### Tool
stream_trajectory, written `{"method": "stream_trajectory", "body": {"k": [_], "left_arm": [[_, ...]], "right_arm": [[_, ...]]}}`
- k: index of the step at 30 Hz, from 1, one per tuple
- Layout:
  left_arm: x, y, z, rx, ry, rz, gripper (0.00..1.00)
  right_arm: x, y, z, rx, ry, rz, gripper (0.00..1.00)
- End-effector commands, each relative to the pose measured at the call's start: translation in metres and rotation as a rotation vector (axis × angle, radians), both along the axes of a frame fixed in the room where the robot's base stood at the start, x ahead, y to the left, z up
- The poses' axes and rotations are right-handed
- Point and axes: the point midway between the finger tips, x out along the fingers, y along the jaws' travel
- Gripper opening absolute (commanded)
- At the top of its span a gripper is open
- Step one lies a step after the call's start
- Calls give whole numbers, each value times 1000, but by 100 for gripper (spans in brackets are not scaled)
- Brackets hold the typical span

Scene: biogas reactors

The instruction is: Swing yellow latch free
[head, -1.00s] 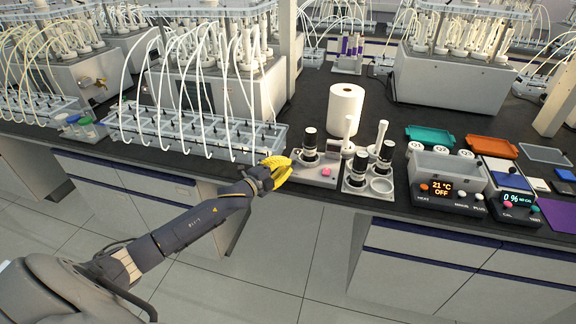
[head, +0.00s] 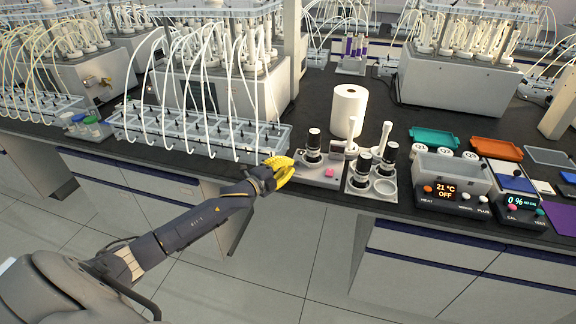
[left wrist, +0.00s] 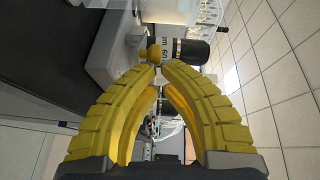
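A small yellow knob-like part (left wrist: 150,53), which looks like the yellow latch, shows in the left wrist view just beyond my fingertips, beside a black-capped cylinder (left wrist: 190,52). My left gripper (left wrist: 158,68) has yellow fingers that come nearly together at the tips, with only a narrow gap. I cannot tell whether the tips touch the yellow part. In the head view my left gripper (head: 292,165) is at the left end of a grey device (head: 318,172) with a pink button. The latch cannot be told apart from the yellow fingers there. My right gripper is not in view.
A clear tray with tubes (head: 200,135) lies just left of my gripper. A holder (head: 370,188) with black-capped cylinders stands right of the device, and a white roll (head: 348,108) behind it. A heater box (head: 450,180) is further right. The floor in front is clear.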

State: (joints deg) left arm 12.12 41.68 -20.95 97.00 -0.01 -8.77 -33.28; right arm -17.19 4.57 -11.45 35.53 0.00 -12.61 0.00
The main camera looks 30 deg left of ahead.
Motion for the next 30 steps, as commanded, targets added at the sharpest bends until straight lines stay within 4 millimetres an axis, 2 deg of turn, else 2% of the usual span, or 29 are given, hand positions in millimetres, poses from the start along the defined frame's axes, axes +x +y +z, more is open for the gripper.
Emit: {"method": "stream_trajectory", "body": {"k": [20, 23, 30], "left_arm": [[0, -2, 0, 0, 0, -1, 0], [-2, -9, 1, -1, 0, -4, 0], [-16, -47, 7, -3, -1, -14, 0]], "right_arm": [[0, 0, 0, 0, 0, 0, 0], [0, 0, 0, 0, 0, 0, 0], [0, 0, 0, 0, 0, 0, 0]]}}
